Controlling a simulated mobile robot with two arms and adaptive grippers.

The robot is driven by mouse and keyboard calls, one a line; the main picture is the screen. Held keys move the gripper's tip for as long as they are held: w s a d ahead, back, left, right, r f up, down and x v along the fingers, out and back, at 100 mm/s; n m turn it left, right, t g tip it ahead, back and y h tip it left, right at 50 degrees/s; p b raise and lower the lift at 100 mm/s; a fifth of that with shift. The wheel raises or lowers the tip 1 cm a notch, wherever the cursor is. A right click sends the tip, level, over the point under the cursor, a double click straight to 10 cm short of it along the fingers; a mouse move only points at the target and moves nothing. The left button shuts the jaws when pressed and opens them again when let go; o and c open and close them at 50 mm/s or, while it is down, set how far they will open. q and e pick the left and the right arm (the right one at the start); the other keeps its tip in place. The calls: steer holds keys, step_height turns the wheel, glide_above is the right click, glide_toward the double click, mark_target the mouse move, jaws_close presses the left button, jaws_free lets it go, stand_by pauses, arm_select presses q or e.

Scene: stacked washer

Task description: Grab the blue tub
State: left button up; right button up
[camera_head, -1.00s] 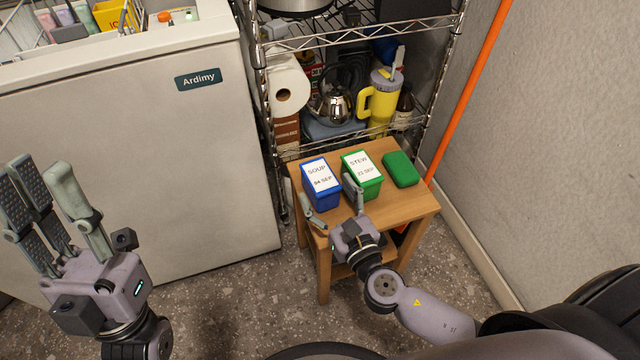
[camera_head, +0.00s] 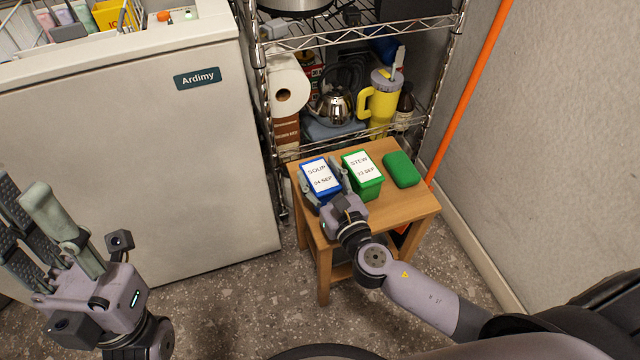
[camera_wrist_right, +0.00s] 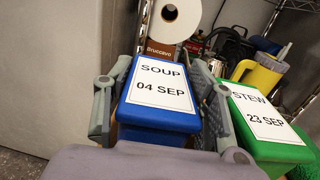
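The blue tub (camera_head: 322,178) has a white label reading SOUP 04 SEP and stands on the small wooden table (camera_head: 402,208). It also shows in the right wrist view (camera_wrist_right: 158,118). My right gripper (camera_head: 326,188) has its fingers on either side of the blue tub, one at its left and one between it and the green tub. In the right wrist view the fingers look close to its sides; I cannot tell whether they press on it. My left gripper (camera_head: 52,225) is open and empty in front of the white freezer.
A green tub (camera_head: 362,172) labelled STEW 23 SEP stands just right of the blue one. A wire shelf (camera_head: 350,38) stands behind the table, and a white freezer (camera_head: 150,130) at the left.

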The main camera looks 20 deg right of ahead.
steer(key=c, duration=0.9)
steer(key=shift+r, duration=0.15)
